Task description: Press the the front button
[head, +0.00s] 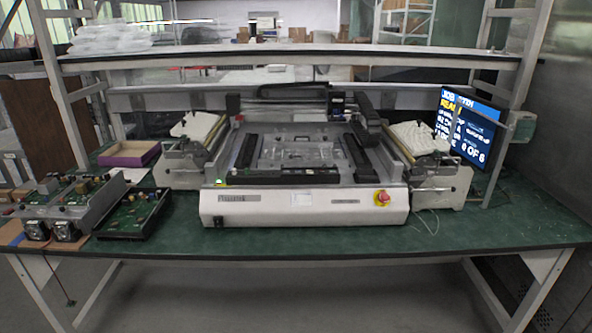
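A white benchtop machine (270,210) stands on the green table in the middle of the head view. Its front panel faces me. A round red button (382,198) on a yellow base sits at the right end of that panel. A small black switch (218,221) is at the panel's lower left. A small green light (220,183) glows above the panel's left end. Neither of my grippers shows in the head view, and nothing covers the red button.
Circuit boards with fans (62,205) and a black tray with a board (135,215) lie at the left. A purple box (129,153) sits behind them. A monitor (470,135) stands at the right. The green table's front strip (300,243) is clear. A shelf (290,58) spans above.

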